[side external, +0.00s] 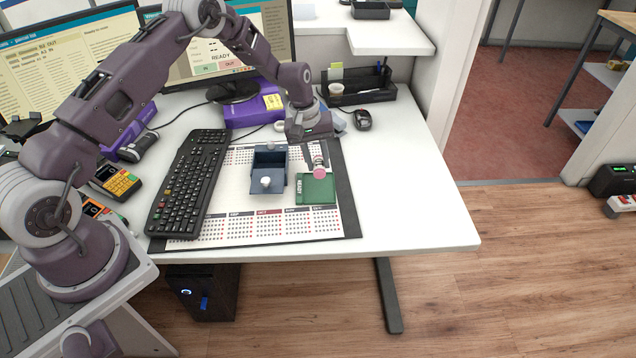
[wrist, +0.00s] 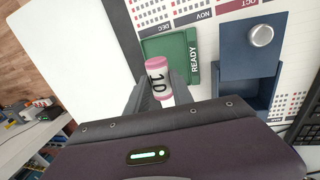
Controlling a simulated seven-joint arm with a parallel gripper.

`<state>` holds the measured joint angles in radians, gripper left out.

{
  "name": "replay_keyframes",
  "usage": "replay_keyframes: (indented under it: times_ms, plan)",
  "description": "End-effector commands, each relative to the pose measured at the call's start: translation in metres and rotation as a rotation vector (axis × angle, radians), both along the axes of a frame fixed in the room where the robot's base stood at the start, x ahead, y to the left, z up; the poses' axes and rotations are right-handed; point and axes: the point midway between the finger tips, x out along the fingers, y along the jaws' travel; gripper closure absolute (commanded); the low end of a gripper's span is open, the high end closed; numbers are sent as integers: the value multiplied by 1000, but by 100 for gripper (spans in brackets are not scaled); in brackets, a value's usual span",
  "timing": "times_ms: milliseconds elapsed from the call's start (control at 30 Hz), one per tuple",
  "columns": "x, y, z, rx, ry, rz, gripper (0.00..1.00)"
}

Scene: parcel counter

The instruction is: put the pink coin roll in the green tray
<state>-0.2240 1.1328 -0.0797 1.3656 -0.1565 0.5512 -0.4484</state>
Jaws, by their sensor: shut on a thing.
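The pink coin roll (wrist: 158,80) has pink ends and a white band marked 10. It is held between the two fingers of my gripper (wrist: 157,92), which is shut on it. The green tray (wrist: 160,46), labelled READY, lies on the desk calendar. In the side view the coin roll (side external: 319,171) shows at the tip of my gripper (side external: 317,160), over the back part of the green tray (side external: 317,192). I cannot tell how high the roll is above the tray floor.
A blue box (side external: 269,182) with a silver knob stands just left of the tray, and a black keyboard (side external: 188,182) lies further left. A mouse (side external: 362,120) and a black organizer (side external: 358,86) stand behind. The white desk (side external: 415,190) is clear on the right.

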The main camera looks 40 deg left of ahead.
Motion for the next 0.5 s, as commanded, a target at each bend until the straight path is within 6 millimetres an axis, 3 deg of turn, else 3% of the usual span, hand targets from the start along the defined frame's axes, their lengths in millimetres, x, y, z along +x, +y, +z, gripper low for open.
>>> replay_keyframes:
  times_ms: [333, 500]
  plan:
    - [0, 1, -58, 0, 1, -3, 100]
    - [1, 1, -64, 2, -3, -3, 100]
